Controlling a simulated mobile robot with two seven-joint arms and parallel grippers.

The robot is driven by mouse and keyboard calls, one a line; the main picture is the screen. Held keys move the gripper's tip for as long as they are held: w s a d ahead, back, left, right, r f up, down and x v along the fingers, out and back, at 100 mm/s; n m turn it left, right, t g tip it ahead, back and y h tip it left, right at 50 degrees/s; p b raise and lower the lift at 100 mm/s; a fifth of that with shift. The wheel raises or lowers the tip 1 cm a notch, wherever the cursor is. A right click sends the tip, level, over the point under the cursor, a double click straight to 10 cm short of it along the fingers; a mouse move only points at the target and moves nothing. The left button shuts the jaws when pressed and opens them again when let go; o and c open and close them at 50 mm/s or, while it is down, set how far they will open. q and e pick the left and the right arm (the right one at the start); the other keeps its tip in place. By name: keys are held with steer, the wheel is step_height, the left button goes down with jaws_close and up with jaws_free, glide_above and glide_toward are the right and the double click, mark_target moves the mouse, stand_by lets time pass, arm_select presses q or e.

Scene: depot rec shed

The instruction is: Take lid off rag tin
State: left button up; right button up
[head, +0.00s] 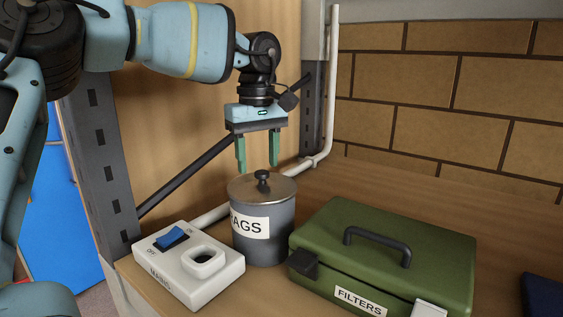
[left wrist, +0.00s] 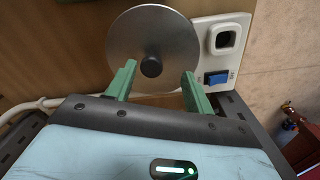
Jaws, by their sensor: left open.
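The rag tin (head: 263,239) is a dark grey cylinder with a white label reading "AGS" in the part that shows. It stands upright on the wooden surface. Its round metal lid (head: 280,187) is on top, with a small black knob (head: 262,178). In the left wrist view the lid (left wrist: 153,28) is a grey disc with the dark knob (left wrist: 151,67) between the fingertips. My left gripper (head: 257,166) is open and empty, pointing down above the lid, its green fingers apart. It also shows in the left wrist view (left wrist: 157,76). My right gripper is not in view.
A white mains box (head: 188,280) with a blue switch stands close left of the tin. A green FILTERS case (head: 420,240) with a black handle stands close on the right. A white pipe (head: 330,110) runs behind. A dark blue object (head: 543,295) lies at the right edge.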

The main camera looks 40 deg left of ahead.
arm_select(q)
steer(key=shift+f, duration=0.85)
steer(key=c, duration=1.1)
steer(key=shift+o, duration=0.2)
steer(key=shift+w, duration=0.1)
